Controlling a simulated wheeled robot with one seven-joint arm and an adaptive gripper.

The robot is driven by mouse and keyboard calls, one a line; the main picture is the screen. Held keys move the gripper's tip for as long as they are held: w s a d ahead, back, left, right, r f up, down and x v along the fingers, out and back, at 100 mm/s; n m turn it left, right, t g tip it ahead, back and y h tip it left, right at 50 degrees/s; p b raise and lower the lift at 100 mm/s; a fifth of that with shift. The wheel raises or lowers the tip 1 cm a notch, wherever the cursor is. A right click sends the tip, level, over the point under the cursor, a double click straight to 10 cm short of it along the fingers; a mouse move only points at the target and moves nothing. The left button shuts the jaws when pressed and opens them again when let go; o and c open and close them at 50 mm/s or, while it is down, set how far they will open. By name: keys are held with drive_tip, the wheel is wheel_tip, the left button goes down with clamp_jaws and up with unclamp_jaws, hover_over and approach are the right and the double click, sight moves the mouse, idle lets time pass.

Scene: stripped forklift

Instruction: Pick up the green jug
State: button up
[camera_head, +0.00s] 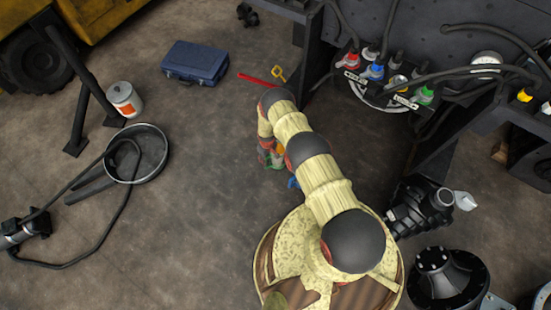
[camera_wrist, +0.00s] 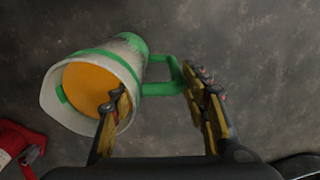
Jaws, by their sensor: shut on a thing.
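The green jug (camera_wrist: 126,62) fills the upper left of the wrist view. It has a whitish body with green bands, a green base and handle, and orange inside; its mouth faces the lower left of the picture. My gripper (camera_wrist: 153,88) is shut on it, with one finger in front of the mouth and the other beside the handle. The exact contact points are unclear. In the head view my arm hides most of the gripper area, and I cannot make out the jug clearly there.
A red object (camera_wrist: 22,143) lies at the left of the wrist view. In the head view, a blue toolbox (camera_head: 195,63), a white can (camera_head: 124,99) and a round pan (camera_head: 138,153) stand left of my arm. Forklift parts (camera_head: 422,208) crowd the right.

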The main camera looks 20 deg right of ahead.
clamp_jaws()
drive_tip(key=shift+s, duration=0.1)
